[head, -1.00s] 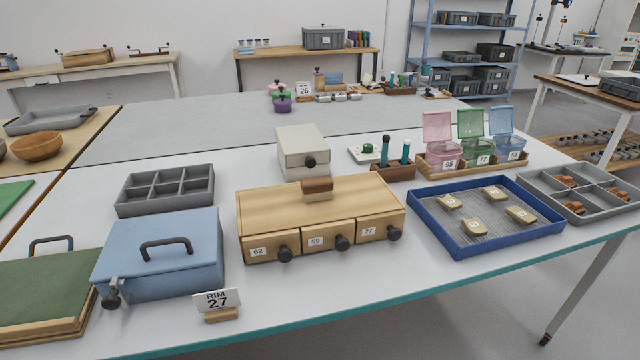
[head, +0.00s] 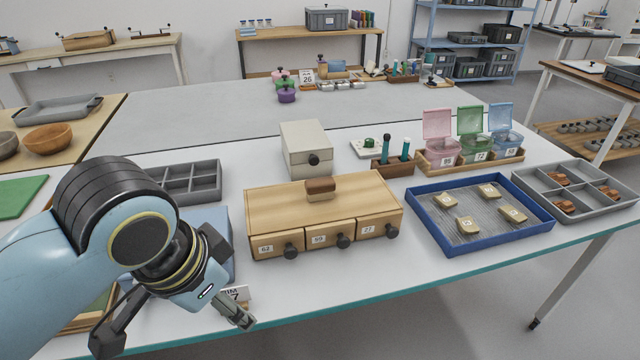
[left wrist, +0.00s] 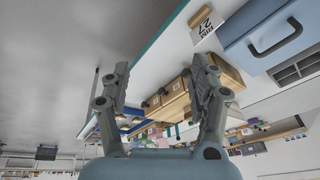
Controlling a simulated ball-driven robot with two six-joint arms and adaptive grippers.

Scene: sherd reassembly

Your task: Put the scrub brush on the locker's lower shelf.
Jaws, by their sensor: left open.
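A small brown block with a darker top and paler lower part (head: 321,189) lies on the wooden three-drawer cabinet (head: 270,203); it may be the scrub brush, but I cannot tell for sure. No open locker shelf shows; a cream box with a black knob (head: 306,150) stands behind the cabinet, closed. My left gripper (head: 175,325) is open and empty at the table's front left, in front of the blue box, which my arm mostly hides. Its spread fingers show in the left wrist view (left wrist: 158,65), with the cabinet beyond. My right gripper is not in view.
The blue handled box (left wrist: 268,36) and the RIM 27 sign (left wrist: 205,24) are close to my left gripper. A grey divided tray (head: 196,180) is behind my arm. A blue-rimmed tray (head: 425,218) with several sherds is right of the cabinet. Bare tabletop lies in front of the cabinet.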

